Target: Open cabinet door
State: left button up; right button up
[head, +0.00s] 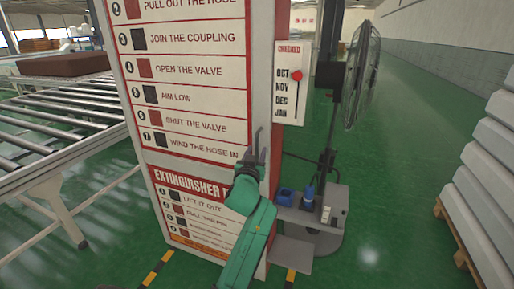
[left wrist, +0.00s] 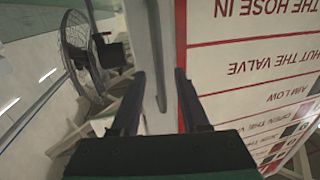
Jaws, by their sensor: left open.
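The cabinet (head: 185,90) is a tall white box with red-bordered instruction panels on its front, standing upright at the centre of the head view. Its door looks shut. My left gripper (head: 255,147) is open in front of the lower right part of the front, near the right edge. In the left wrist view the two dark fingers (left wrist: 158,100) are apart, with a pale upright strip (left wrist: 148,50) showing between them. I cannot tell whether that strip is a handle or the cabinet's edge, or whether the fingers touch it. The cabinet front (left wrist: 250,60) fills the right side there. My right gripper is out of view.
A roller conveyor (head: 70,115) with a brown block (head: 65,64) stands at the left. A black fan (head: 362,75) on a grey base (head: 325,215) stands close right of the cabinet. Green floor (head: 400,180) between is clear.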

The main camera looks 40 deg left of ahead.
pick_arm(q)
jog(key=shift+w+a, duration=0.4)
jog(key=shift+w, duration=0.15)
jog(key=shift+w+a, duration=0.15)
jog(key=shift+w, duration=0.05)
grip_shut()
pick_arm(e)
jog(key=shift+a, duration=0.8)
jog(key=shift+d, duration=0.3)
